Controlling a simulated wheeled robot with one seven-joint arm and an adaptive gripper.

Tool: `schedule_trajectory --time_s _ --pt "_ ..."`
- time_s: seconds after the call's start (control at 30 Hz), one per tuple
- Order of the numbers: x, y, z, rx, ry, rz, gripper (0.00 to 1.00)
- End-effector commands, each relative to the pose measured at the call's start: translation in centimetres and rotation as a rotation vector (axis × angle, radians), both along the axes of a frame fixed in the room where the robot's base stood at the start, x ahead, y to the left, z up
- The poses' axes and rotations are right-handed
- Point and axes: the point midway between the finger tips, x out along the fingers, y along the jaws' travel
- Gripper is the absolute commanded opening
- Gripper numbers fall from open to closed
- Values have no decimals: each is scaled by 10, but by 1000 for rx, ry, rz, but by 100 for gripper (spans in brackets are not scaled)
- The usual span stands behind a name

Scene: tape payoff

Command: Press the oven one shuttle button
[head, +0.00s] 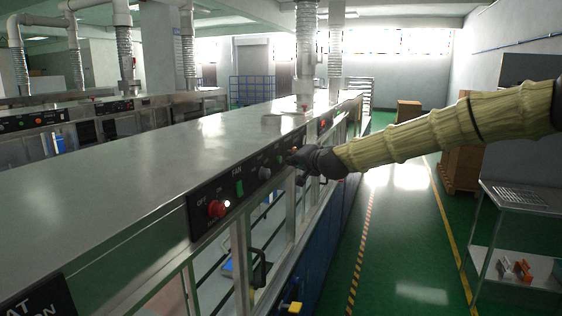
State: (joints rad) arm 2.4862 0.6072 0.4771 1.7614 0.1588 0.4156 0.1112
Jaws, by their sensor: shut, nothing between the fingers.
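A long metal oven line runs away from me, with a black control panel (245,187) on its upper front edge. The labels there are too small to read, so I cannot tell which control is the shuttle button.
A further panel with a red light (323,124) lies beyond my gripper. An open-framed window section with a black handle (259,268) is below the near panel. A metal cart (520,199) stands at the right. The green aisle floor (405,235) between is clear.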

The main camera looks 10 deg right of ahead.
Motion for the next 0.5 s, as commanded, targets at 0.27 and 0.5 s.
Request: schedule_trajectory --time_s 0.27,0.5 --pt "2 4 0 0 0 0 0" --pt "4 8 0 0 0 0 0"
